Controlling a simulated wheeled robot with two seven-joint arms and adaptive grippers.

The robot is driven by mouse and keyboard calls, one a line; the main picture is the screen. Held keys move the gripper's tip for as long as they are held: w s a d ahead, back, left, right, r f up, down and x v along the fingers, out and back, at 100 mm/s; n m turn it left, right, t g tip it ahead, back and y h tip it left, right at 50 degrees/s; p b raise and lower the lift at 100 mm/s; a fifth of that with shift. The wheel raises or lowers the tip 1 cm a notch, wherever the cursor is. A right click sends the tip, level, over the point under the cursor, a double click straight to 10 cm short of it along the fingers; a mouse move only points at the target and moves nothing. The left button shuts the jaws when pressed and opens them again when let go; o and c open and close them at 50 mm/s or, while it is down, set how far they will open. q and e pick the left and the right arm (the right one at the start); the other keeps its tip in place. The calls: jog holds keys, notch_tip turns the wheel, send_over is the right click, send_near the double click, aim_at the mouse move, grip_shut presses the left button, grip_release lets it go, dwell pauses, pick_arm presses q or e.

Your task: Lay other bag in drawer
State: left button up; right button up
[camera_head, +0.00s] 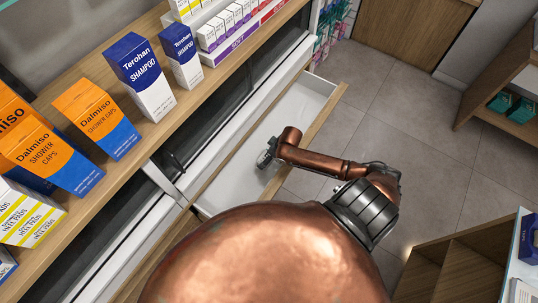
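An open drawer (238,179) with a white inside and a wooden front edge is pulled out below the counter. Its visible floor looks bare, though my arm covers part of it. A copper arm of mine, which I take for the right, bends at the right and reaches back left over the drawer. My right gripper (264,160) points down into the drawer. Its fingers are small and mostly hidden, so I cannot tell if it is open or holds anything. I see no bag. My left gripper is not in view.
Shampoo boxes (139,75), orange-and-blue shower cap boxes (97,118) and yellow-and-white boxes (25,215) stand on the wooden counter (172,128). Grey tiled floor (420,140) is clear to the right. Wooden shelving (470,262) stands at the lower right.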

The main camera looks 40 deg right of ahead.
jog(key=p+v, duration=0.1)
jog(key=v, duration=1.1)
jog(key=shift+r, duration=0.1)
